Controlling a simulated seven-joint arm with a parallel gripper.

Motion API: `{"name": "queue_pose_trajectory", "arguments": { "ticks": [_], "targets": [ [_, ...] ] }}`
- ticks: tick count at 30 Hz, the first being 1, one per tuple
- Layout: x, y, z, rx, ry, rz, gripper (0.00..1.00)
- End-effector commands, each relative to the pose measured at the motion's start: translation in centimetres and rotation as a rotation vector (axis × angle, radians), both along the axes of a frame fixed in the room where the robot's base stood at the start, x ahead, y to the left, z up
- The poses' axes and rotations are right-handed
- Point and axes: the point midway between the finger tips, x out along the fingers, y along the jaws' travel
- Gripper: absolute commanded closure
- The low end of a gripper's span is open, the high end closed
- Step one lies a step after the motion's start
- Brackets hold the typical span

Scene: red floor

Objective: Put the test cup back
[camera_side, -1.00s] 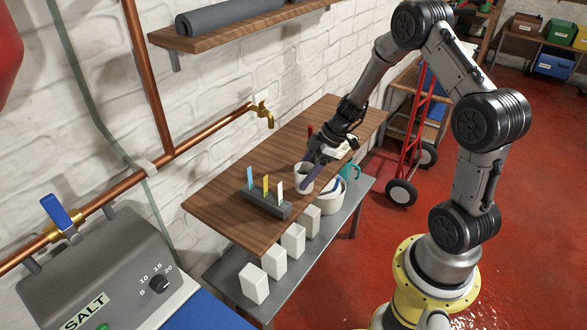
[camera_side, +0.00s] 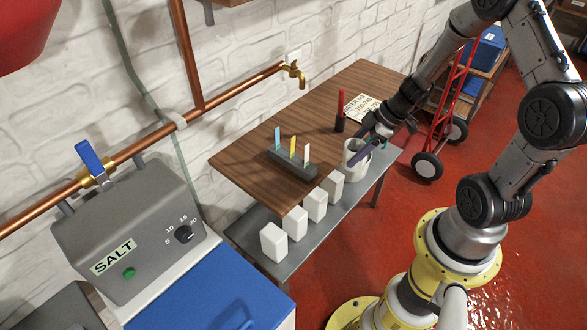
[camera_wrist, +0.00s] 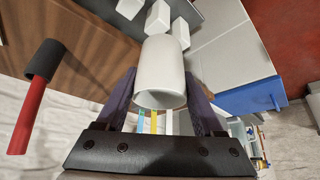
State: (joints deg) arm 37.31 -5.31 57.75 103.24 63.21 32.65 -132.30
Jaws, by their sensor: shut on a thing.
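My gripper (camera_side: 364,150) is shut on the white test cup (camera_side: 352,147). The cup is by the table's front edge in the side view, and fingers and arm cover part of it. In the wrist view the cup (camera_wrist: 160,68) sits between the two dark purple fingers of my gripper (camera_wrist: 160,95), its round rim toward the camera. I cannot tell whether the cup touches anything below it. A white tub shows partly behind or under the cup in the side view (camera_side: 357,172); the overlap makes the two hard to part.
A dark holder (camera_side: 292,165) with blue, yellow and white strips stands on the wooden table (camera_side: 250,150). A red and black stick (camera_side: 340,112) stands upright near a paper note (camera_side: 361,105). Several white blocks (camera_side: 315,204) line the lower grey shelf (camera_side: 262,232). A brass tap (camera_side: 294,72) juts above.

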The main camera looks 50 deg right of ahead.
Motion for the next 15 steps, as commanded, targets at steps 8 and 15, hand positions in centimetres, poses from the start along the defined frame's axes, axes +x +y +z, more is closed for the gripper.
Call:
{"name": "queue_pose_trajectory", "arguments": {
  "ticks": [8, 15],
  "targets": [
    [-0.4, 2.6, 2.5, -0.004, -0.007, -0.146, 0.98],
    [-0.1, 8.4, 7.1, -0.004, -0.008, -0.133, 0.98]
  ]
}}
